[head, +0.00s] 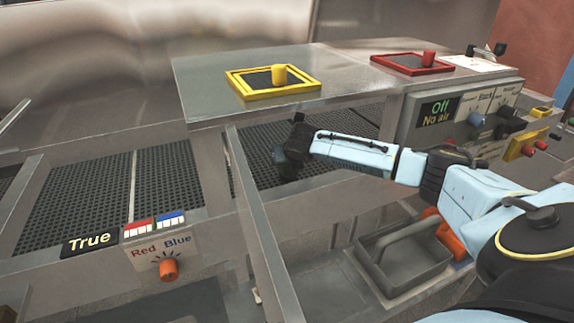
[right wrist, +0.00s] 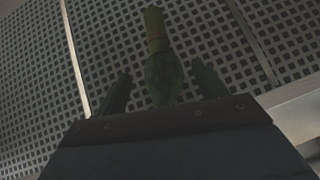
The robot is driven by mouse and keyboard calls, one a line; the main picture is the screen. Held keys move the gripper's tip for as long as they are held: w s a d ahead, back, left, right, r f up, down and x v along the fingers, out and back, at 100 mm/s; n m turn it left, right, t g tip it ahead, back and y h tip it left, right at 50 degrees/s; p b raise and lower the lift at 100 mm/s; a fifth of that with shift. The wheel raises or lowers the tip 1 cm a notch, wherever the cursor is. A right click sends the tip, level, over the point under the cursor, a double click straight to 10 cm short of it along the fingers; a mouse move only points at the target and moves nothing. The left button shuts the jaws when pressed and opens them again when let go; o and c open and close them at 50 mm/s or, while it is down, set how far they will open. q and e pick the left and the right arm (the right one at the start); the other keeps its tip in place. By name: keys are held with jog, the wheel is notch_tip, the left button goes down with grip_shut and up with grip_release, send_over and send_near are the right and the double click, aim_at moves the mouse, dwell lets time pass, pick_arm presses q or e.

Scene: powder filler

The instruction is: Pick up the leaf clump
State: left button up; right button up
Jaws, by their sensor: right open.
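The leaf clump (right wrist: 163,78) is a dark green, bulb-shaped thing with a paler yellow-green upper part, over the perforated grey surface in the right wrist view. My right gripper (right wrist: 161,72) is open, with one finger on each side of the clump's lower end. Gaps show between the clump and both fingers. In the head view, my right arm reaches in from the right, and the dark right gripper (head: 292,150) is just below the metal shelf. The clump cannot be made out there. My left gripper is not in view.
A metal shelf (head: 215,85) with a yellow-framed pad (head: 250,84) and a red-framed pad (head: 400,62) overhangs the perforated bed (head: 85,195). A slanted metal bar (head: 255,220) stands near my right gripper. A grey bin (head: 400,262) is below my right arm.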

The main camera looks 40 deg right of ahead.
jog(key=x, duration=0.3)
jog(key=shift+w+d, duration=0.1)
jog(key=shift+w+d+f, duration=0.1)
jog(key=shift+w+f, duration=0.05)
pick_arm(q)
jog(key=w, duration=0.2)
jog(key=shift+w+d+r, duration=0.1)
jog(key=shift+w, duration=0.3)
pick_arm(e)
jog(key=c, duration=0.5)
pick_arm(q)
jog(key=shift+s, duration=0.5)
pick_arm(e)
jog(key=c, duration=0.6)
